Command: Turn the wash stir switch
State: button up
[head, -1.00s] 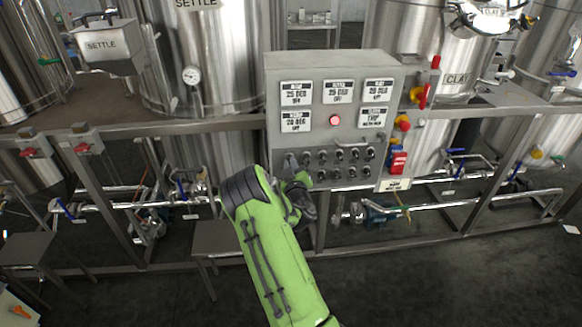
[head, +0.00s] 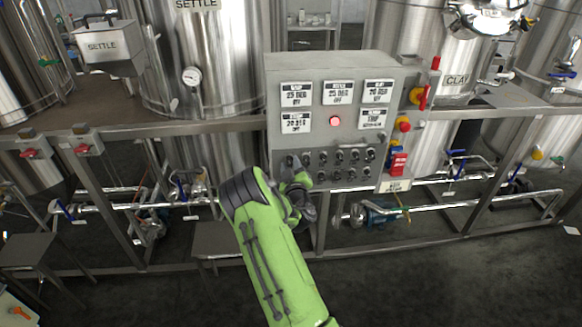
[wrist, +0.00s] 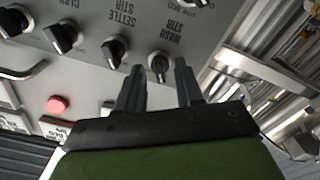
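The wash stir switch (wrist: 160,66) is a small black knob with a light pointer mark, beside the upside-down label WASH STIR in the wrist view. My gripper (wrist: 159,72) is open, with one dark finger on each side of this knob. I cannot tell whether either finger touches it. In the head view my gripper (head: 298,183) is at the lower left of the grey control panel (head: 285,78), and it partly hides the left end of the switch rows.
Other black knobs, such as the settle stir knob (wrist: 115,50), sit close beside it. A red lamp (head: 335,121) is above the switch rows. Red and yellow switches (head: 404,124) are on the panel's right side. A steel rail (head: 220,125) runs along the tanks.

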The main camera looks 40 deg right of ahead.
jog(key=b+v, duration=1.1)
jog(key=v, duration=0.4)
jog(key=shift+s+a, duration=0.25)
jog(key=shift+a, duration=0.05)
